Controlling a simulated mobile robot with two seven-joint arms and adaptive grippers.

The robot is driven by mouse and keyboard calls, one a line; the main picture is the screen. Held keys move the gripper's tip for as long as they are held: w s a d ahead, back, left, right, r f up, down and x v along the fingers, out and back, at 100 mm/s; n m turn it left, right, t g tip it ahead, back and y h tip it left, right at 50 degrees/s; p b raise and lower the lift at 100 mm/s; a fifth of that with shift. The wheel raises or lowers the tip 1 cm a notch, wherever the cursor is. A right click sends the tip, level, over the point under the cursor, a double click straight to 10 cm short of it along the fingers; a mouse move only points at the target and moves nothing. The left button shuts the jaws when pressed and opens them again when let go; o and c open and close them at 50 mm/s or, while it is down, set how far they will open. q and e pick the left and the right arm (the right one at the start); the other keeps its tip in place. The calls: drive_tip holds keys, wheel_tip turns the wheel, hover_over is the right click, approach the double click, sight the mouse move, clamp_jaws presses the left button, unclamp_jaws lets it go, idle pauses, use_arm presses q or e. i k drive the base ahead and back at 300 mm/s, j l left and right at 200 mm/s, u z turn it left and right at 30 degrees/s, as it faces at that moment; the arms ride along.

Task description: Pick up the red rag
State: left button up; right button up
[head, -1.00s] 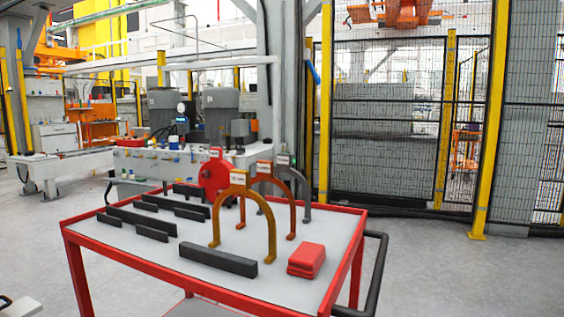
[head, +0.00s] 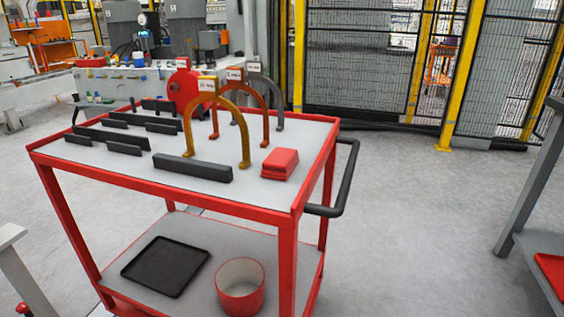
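The red rag (head: 280,163) is a small folded red stack lying flat on the grey top of the red cart (head: 248,194), near its right end. It sits to the right of the yellow arch and the long black bar, apart from both. Nothing covers it. Neither of my grippers shows in the head view.
Yellow (head: 245,140), orange (head: 265,100) and grey (head: 278,100) arches, a red disc (head: 184,92) and several black bars (head: 192,168) stand on the cart. A black handle (head: 347,180) juts right. The lower shelf holds a black tray (head: 165,267) and red bin (head: 240,286).

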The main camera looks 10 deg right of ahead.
sight(280, 164)
drive_tip(key=u, duration=1.7)
drive_tip(key=z, duration=1.95)
drive_tip(key=i+l, duration=0.1)
drive_tip(key=l, duration=0.5)
drive_tip(key=i+l+u, duration=0.25)
drive_tip(key=l+u, duration=0.25)
drive_tip(key=l, duration=0.15)
drive_tip(key=l+u, duration=0.25)
drive_tip(key=i+l+u, duration=0.2)
drive_tip(key=l, duration=0.15)
drive_tip(key=i+l+u, duration=0.2)
drive_tip(key=l, duration=0.15)
drive_tip(key=l+u, duration=0.2)
drive_tip(key=l, duration=0.2)
